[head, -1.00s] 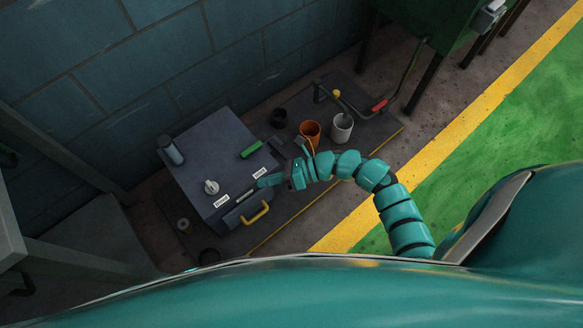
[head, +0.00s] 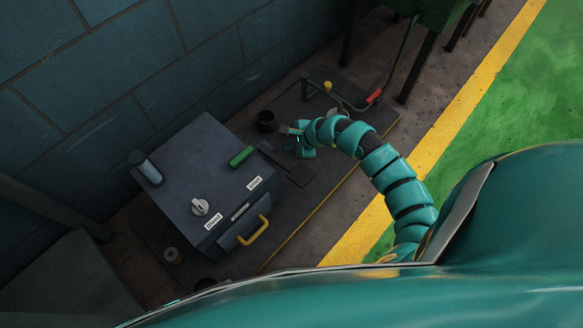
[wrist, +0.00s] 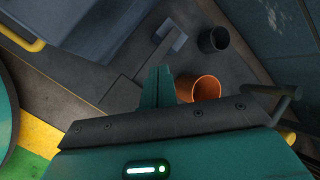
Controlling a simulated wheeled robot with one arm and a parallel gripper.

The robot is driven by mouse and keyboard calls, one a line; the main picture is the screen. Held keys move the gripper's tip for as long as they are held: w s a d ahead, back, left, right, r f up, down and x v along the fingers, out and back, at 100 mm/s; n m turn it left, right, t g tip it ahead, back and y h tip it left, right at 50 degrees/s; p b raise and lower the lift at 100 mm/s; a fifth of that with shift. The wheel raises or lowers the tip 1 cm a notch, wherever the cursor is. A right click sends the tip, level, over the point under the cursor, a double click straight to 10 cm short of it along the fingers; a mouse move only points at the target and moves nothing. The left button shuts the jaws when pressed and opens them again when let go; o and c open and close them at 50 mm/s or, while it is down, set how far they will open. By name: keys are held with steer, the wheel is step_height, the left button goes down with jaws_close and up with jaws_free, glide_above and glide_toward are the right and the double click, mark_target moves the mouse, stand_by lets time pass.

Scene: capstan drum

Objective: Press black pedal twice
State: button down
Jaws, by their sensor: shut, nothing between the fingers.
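The black pedal appears to be the flat dark plate (head: 301,175) on the floor mat, right of the grey box, with a thin bar running back to a small block. The plate also shows in the wrist view (wrist: 120,97), left of my fingers. It is dark on dark, so whether it is pressed down I cannot tell. My gripper (head: 290,143) is behind the plate in the head view, near the cups and apart from the plate. In the wrist view my gripper's fingers (wrist: 158,72) are together and empty, overlapping the orange cup's edge.
The grey box (head: 205,175) with a yellow handle (head: 256,230) stands left of the plate. A black cup (head: 265,121) and an orange cup (wrist: 198,87) stand close to my gripper. A red-gripped lever (head: 374,96) is at the back right.

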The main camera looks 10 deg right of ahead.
steer(key=shift+f, duration=0.1)
steer(key=b, duration=0.3)
glide_toward(283, 163)
steer(key=shift+a+f, duration=0.3)
steer(key=shift+a, duration=0.25)
steer(key=shift+s+f+b, duration=0.1)
steer(key=shift+f+b, duration=0.55)
steer(key=shift+b, duration=0.15)
steer(key=shift+d+f, duration=0.1)
stand_by(1.0)
steer(key=shift+f+b, duration=0.3)
steer(key=shift+b, duration=0.35)
